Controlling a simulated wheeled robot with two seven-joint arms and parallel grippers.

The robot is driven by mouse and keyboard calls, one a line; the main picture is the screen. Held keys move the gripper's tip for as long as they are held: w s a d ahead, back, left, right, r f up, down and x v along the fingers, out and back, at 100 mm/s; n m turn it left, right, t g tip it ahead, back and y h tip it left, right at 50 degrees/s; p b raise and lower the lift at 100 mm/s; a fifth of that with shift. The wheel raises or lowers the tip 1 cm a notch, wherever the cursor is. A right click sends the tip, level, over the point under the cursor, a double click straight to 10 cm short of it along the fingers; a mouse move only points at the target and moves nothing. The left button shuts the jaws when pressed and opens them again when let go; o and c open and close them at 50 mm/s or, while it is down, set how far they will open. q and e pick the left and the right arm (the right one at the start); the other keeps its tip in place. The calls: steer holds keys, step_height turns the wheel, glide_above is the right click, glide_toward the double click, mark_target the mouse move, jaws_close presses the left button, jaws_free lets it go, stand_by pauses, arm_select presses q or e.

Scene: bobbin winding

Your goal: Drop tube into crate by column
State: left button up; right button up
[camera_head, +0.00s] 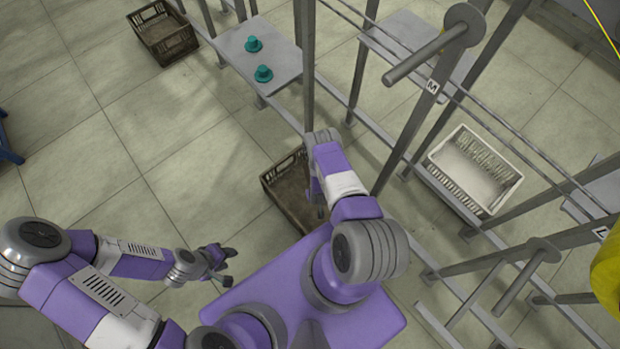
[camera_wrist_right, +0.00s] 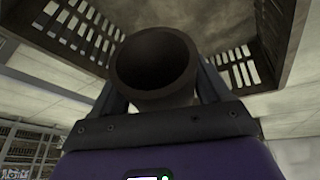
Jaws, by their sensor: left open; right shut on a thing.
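A brown slatted crate (camera_head: 273,184) stands on the floor at the foot of a grey post, partly hidden by my right arm. In the right wrist view its slotted wall (camera_wrist_right: 75,28) shows beyond the gripper. My right gripper (camera_wrist_right: 158,92) is shut on a dark hollow tube (camera_wrist_right: 150,62), whose open round end faces the camera. The tube overlaps the crate's opening in that view; its far end is hidden. My left gripper (camera_head: 222,263) is open and empty over the floor at lower middle.
Another brown crate (camera_head: 163,32) stands at the top left, and a white crate (camera_head: 474,171) at the right. A grey shelf (camera_head: 258,52) holds two teal pieces.

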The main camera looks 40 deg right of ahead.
steer(key=o, duration=1)
steer(key=shift+o, duration=0.2)
steer(key=p+v, duration=0.4)
steer(key=v, duration=0.3)
steer(key=shift+w, duration=0.1)
steer(key=shift+a+r, duration=0.1)
steer(key=shift+r, duration=0.25)
steer(key=shift+s, duration=0.2)
